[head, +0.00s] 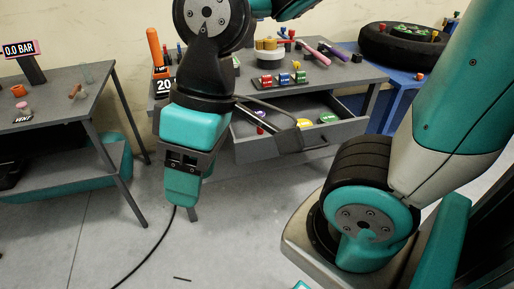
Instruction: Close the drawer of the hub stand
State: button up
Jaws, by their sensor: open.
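The hub stand (352,75) is a grey table at the back centre. Its drawer (345,133) is pulled out toward me, with several small coloured items inside, among them yellow, green and purple ones. My gripper (183,186) points down to the left of the drawer, in front of the stand's left side. It is open and nothing shows between its jaws. It hides part of the stand's left end and the drawer's left edge may be partly covered.
A grey table (62,98) with a pressure display (21,48) stands at left. A blue table (405,92) with a black tyre (402,48) stands behind at right. A dark cable (150,250) lies on the floor, which is otherwise mostly clear in front.

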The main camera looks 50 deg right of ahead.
aim_at(248, 147)
jog(key=z, duration=2.6)
jog(key=k, duration=0.75)
jog(key=u, duration=1)
jog(key=i, duration=0.5)
